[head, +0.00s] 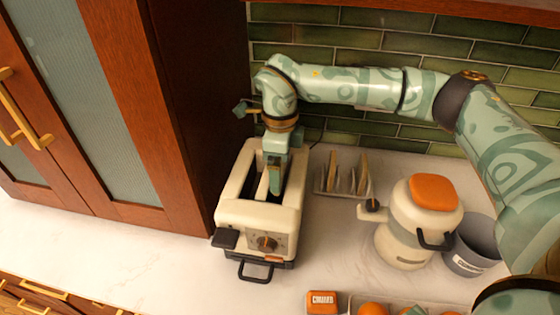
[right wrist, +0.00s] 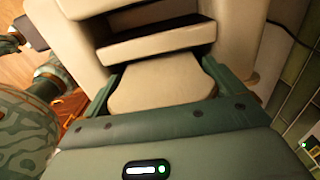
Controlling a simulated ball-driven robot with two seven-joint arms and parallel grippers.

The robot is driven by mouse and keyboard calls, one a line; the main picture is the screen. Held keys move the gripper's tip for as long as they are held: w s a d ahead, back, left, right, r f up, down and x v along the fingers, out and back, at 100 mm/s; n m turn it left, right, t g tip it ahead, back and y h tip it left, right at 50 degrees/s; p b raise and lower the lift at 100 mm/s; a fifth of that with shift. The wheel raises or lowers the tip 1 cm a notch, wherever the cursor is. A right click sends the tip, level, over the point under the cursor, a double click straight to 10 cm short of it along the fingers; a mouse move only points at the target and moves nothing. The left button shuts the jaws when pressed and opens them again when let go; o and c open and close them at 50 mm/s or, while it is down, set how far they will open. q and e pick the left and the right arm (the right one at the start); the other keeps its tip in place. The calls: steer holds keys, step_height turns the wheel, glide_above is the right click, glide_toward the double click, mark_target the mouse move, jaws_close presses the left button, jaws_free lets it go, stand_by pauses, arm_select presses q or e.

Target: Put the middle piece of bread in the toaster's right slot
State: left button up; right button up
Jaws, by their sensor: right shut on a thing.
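The cream toaster (head: 288,217) stands on the counter beside the brown cabinet, its two slots facing up. My right gripper (head: 274,188) points down over the toaster's right slot. In the right wrist view the gripper (right wrist: 162,88) is shut on a pale piece of bread (right wrist: 160,86), held between its two fingers. The bread's far end meets the dark slot opening beside the toaster's divider (right wrist: 157,42); how deep it sits is hidden. In the head view the gripper hides the bread. The rack (head: 343,193) holds two pieces, left (head: 333,168) and right (head: 362,172), with a gap between. My left gripper is not in view.
A cream jar-like appliance with an orange lid (head: 434,192) and a grey bin (head: 473,245) stand right of the rack. An orange box (head: 322,302) and a tray of orange items lie at the front. The counter left of the toaster is clear.

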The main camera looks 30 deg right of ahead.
steer(key=o, duration=0.6)
step_height(320, 180, up, 16)
steer(key=shift+r+p, duration=0.2)
steer(key=shift+p, duration=0.55)
